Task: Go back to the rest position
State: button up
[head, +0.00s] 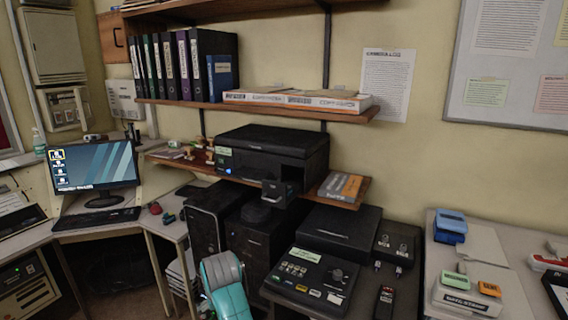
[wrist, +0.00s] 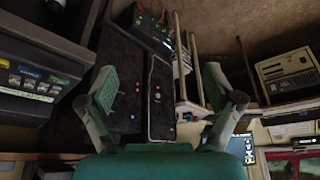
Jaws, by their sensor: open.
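My gripper (wrist: 162,98) shows in the wrist view with its two green fingers spread wide apart. Nothing is between the fingertips, and neither finger visibly holds anything. Behind the gap are black box-shaped units (wrist: 163,95) seen from a tilted angle. In the head view a teal part of my arm (head: 222,282) rises at the bottom centre, in front of the black cabinets; the fingers cannot be made out there.
A black printer (head: 275,142) stands on a shelf above black computer towers (head: 206,212). A control panel (head: 312,278) lies close right of my arm. A monitor (head: 92,167) stands on the left desk. A right-hand table (head: 505,262) holds blue and orange stampers.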

jog(key=s+d+f+m+t, duration=0.1)
jog(key=s+d+f+t, duration=0.1)
jog(key=s+d+f, duration=0.65)
jog(key=s+d+f+t, duration=0.1)
jog(key=s+d+f, duration=0.4)
jog(key=d+f, duration=0.6)
jog(key=s+d+f+m+t, duration=0.15)
jog(key=s+d+f, duration=0.25)
jog(key=s, duration=0.6)
jog(key=s+d+r+t, duration=0.2)
jog(key=s+d+r, duration=0.15)
jog(key=s, duration=0.55)
jog(key=s+d+r+t, duration=0.1)
jog(key=s+d+r, duration=0.1)
jog(key=s+d, duration=0.45)
jog(key=s+d+r+m+t+h, duration=0.1)
jog(key=s+r+m+t, duration=0.1)
jog(key=s+r, duration=1.3)
jog(key=shift+s+d+r+t+h, duration=0.25)
jog(key=shift+s+r+t+h, duration=0.15)
jog(key=shift+r, duration=0.45)
jog(key=shift+w, duration=0.1)
